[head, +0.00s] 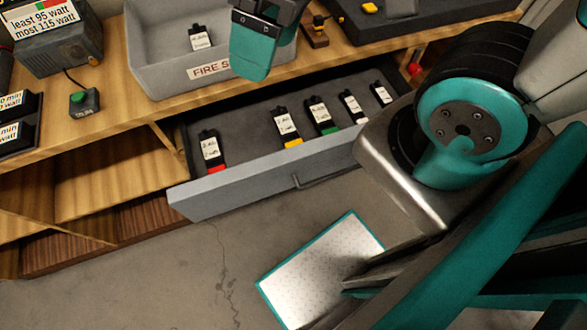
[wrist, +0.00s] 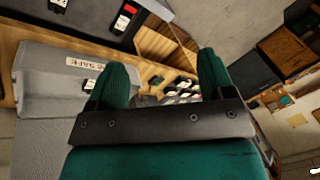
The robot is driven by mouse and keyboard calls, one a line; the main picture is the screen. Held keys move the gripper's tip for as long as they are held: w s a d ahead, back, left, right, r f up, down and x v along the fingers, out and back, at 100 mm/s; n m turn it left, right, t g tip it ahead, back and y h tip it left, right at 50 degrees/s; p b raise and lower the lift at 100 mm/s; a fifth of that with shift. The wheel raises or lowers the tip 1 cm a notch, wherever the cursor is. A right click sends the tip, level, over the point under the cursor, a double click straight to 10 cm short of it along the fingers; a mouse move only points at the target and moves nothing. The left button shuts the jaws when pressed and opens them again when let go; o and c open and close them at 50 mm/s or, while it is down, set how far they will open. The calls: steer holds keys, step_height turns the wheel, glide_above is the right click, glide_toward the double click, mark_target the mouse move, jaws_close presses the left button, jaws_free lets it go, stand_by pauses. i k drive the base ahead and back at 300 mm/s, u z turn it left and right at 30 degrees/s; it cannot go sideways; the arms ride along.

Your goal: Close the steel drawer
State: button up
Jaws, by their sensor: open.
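The steel drawer (head: 270,170) stands pulled out from under the wooden bench, with its grey front and bar handle (head: 325,175) facing the floor. Several small black packs with white labels lie inside, among them a red-ended one (head: 210,150) and a green-ended one (head: 320,117). Part of the dark drawer floor (wrist: 88,22) shows at the top of the wrist view. My gripper (head: 256,50) is above the bench, over the right part of the grey bin and behind the drawer front, apart from it. In the wrist view its teal fingers (wrist: 164,75) are spread and empty.
The grey bin (head: 160,75), labelled "FIRE S…", holds one pack (head: 200,38). A charger box (head: 58,38) and green-button box (head: 84,102) stand left on the bench. My arm covers the drawer's right end. Floor before the drawer's left part is clear.

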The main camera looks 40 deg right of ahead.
mark_target(259, 166)
steer(key=z, duration=1.5)
steer(key=k, duration=1)
steer(key=u, duration=1.45)
